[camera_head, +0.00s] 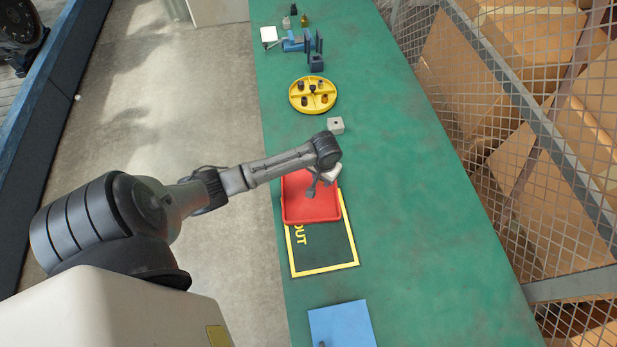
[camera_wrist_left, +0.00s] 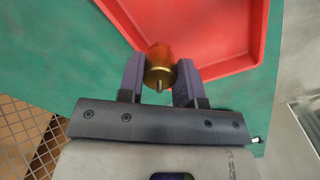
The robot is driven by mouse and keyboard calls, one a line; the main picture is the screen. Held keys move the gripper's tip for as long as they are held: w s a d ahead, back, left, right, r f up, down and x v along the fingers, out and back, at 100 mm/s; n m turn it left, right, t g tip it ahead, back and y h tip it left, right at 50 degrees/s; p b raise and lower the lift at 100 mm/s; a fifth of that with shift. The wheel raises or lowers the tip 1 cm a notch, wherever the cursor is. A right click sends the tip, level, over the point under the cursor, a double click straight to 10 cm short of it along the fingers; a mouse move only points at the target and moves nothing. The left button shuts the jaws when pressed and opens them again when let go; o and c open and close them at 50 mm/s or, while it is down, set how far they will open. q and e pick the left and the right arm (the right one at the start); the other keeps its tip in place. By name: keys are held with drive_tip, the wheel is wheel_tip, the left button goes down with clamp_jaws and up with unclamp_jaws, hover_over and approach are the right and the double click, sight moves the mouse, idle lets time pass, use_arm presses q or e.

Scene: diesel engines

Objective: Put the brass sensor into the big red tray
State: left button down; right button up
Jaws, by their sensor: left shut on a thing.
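The brass sensor (camera_wrist_left: 159,66) is a short gold cylinder with a small pin, held between the two fingers of my left gripper (camera_wrist_left: 160,78) in the left wrist view. My left gripper (camera_head: 314,188) shows in the head view over the far part of the big red tray (camera_head: 312,211). The sensor cannot be made out there. In the wrist view the red tray (camera_wrist_left: 205,28) lies beyond the fingers, and the sensor overlaps its near wall in the picture. Its height above the tray is hard to tell. My right gripper is not in view.
The tray overlaps a yellow-bordered dark mat (camera_head: 325,250) on the green bench (camera_head: 420,220). A blue plate (camera_head: 342,325) lies at the near end. A wire mesh fence (camera_head: 540,130) runs along the right.

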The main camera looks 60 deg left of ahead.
use_arm(q)
drive_tip(key=a+f, duration=0.2)
drive_tip(key=a, duration=0.1)
drive_tip(key=a+f+b, duration=0.1)
drive_tip(key=a, duration=0.2)
drive_tip(key=a+f, duration=0.2)
drive_tip(key=a, duration=0.1)
drive_tip(key=shift+a+f+b, duration=0.35)
drive_tip(key=shift+b, duration=0.05)
drive_tip(key=shift+f+b, duration=0.6)
drive_tip(key=shift+f, duration=1.35)
drive_tip(key=shift+f, duration=0.1)
drive_tip(key=shift+f, duration=0.1)
drive_tip(key=c, duration=0.8)
unclamp_jaws()
